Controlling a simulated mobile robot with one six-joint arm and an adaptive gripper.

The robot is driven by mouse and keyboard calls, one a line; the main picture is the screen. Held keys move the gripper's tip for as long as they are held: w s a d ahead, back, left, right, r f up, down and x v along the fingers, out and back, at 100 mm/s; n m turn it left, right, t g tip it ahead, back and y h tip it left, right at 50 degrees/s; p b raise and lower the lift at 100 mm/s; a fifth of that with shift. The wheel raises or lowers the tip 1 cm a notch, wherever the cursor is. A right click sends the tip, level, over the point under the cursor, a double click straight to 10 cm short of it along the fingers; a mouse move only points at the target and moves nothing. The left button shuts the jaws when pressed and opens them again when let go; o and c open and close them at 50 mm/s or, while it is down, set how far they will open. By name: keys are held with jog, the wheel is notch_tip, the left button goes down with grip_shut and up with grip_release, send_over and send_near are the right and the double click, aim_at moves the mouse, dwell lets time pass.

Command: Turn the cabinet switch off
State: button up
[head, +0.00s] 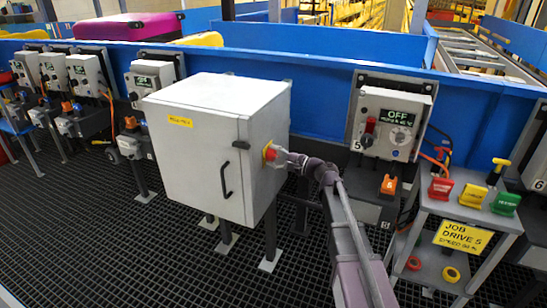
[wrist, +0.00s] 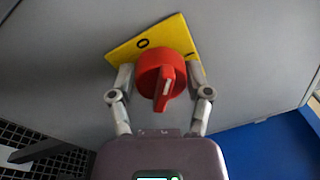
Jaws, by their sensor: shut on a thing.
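The cabinet (head: 205,150) is a pale grey box with a black handle on its front door. The cabinet switch, a red rotary knob (wrist: 150,78) on a yellow plate (wrist: 122,52), is on the cabinet's right side face and also shows in the head view (head: 269,153). The plate bears an "O" at upper left and another mark at its right edge in the wrist view. The knob's ridge runs nearly upright there, with a white mark on it. My gripper (wrist: 163,88) is shut on the knob, one finger on each side. In the head view my gripper (head: 285,158) partly covers the knob.
Behind the cabinet runs a blue conveyor side (head: 330,65) with several control boxes. A box reading "OFF" (head: 390,122) hangs to the right. A grey stand (head: 470,210) with red, yellow and green buttons is farther right. Dark grated floor lies in front.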

jog(key=n, duration=0.4)
jog(key=shift+w+a, duration=0.1)
jog(key=shift+w, duration=0.05)
jog(key=shift+n+g+y, duration=0.3)
jog(key=shift+n+g, duration=0.1)
jog(key=shift+n, duration=1.7)
jog(key=o, duration=1.1)
jog(key=shift+o, duration=0.2)
jog(key=shift+m, duration=0.5)
